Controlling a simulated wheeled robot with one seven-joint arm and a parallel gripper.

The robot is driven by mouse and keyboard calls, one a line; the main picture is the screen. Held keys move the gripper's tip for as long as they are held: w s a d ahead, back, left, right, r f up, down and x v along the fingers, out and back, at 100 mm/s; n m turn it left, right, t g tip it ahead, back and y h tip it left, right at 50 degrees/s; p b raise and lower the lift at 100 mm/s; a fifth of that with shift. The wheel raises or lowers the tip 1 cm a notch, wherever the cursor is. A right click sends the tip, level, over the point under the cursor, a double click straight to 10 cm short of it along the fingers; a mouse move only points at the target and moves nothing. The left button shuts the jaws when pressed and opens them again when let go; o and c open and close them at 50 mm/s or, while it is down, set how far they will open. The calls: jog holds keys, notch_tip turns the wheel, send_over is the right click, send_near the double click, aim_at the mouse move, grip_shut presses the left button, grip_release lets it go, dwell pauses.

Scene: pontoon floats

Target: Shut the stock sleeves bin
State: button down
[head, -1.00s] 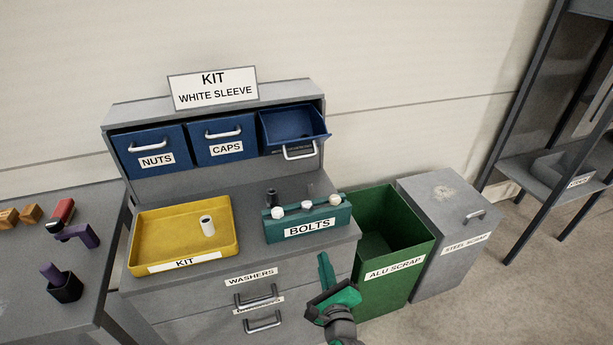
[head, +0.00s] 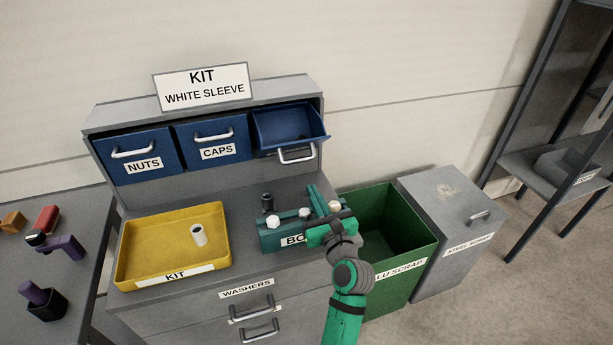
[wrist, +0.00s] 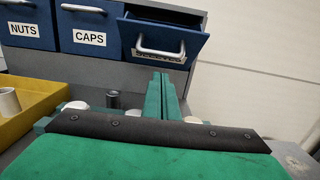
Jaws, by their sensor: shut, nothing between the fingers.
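The stock sleeves bin (head: 290,127) is the right-hand blue bin in the top row of the grey cabinet. It is tilted out at the top, and its inside looks empty from here. In the wrist view the bin (wrist: 165,35) shows its handle and a partly covered label ending in "SLEEVES". My gripper (head: 316,190) is shut and empty, above the right part of the green bolts box, below and in front of the bin and apart from it. In the wrist view its fingers (wrist: 162,80) point toward the cabinet below the bin's handle.
The nuts bin (head: 136,155) and caps bin (head: 213,139) are shut. A yellow kit tray (head: 130,240) holds a white sleeve (head: 198,235). The bolts box (head: 270,237) with several bolts and a dark sleeve (head: 267,202) stand near my gripper. The alu scrap bin (head: 420,240) stands open at right.

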jog(key=x, duration=0.9)
jog(key=shift+w, duration=0.15)
